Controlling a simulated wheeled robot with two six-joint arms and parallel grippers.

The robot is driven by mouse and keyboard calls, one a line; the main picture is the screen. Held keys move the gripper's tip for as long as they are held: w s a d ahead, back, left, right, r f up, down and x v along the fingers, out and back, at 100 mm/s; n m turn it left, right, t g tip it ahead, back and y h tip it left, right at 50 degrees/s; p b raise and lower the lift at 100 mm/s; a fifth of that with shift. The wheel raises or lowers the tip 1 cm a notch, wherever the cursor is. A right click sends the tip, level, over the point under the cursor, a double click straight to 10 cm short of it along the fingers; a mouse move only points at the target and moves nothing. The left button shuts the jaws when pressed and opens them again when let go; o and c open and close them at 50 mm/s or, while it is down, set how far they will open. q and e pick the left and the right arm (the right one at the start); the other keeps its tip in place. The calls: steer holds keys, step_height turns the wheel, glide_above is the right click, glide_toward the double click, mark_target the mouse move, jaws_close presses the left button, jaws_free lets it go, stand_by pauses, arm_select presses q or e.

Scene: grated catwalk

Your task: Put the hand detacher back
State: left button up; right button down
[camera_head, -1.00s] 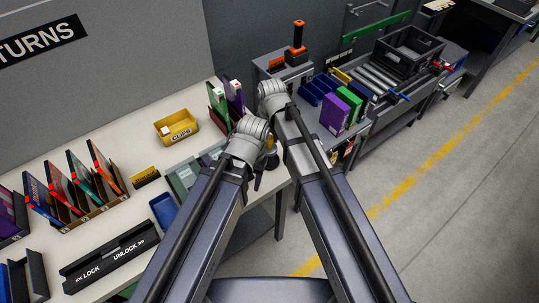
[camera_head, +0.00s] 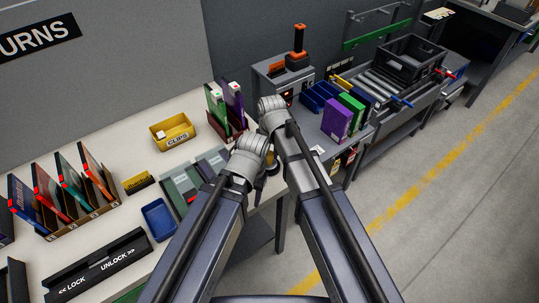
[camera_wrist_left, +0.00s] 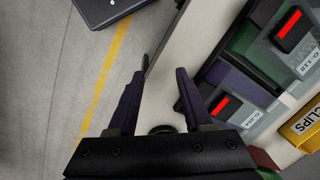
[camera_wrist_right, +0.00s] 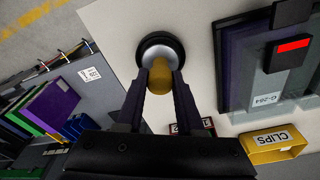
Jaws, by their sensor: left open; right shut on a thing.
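The hand detacher appears to be the yellow-handled piece (camera_wrist_right: 160,78) with a dark, silver-ringed round head, in the right wrist view. My right gripper (camera_wrist_right: 161,88) is shut on its yellow handle. The head is over or on the pale bench top; I cannot tell whether it touches. In the head view a bit of yellow (camera_head: 271,163) shows below my wrists, mostly hidden by the arms. My left gripper (camera_wrist_left: 161,82) is open and empty over the bench edge. A dark ring (camera_wrist_left: 162,128) shows partly behind it.
Grey-green cases with red-lit tags (camera_head: 185,185), a yellow clips tray (camera_head: 172,132), a blue tray (camera_head: 159,219) and a lock/unlock bar (camera_head: 100,264) occupy the bench (camera_head: 125,120). Beyond stand a grey box unit (camera_head: 270,82) and purple and green boxes (camera_head: 337,118).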

mark_target(270, 166)
arm_select(q)
steer(key=shift+f, duration=0.1)
arm_select(e)
steer(key=shift+f, duration=0.15)
arm_select(q)
steer(key=shift+f, duration=0.1)
arm_select(e)
steer(key=c, duration=1)
jaws_free()
steer(key=o, duration=0.5)
steer(key=shift+c, duration=0.2)
arm_select(q)
steer(key=shift+r, duration=0.2)
step_height(270, 166, up, 12)
steer(key=p, duration=1.2)
arm_select(e)
step_height(270, 166, up, 12)
steer(key=s, duration=0.1)
steer(key=shift+s+d, duration=0.15)
steer(key=shift+s, duration=0.05)
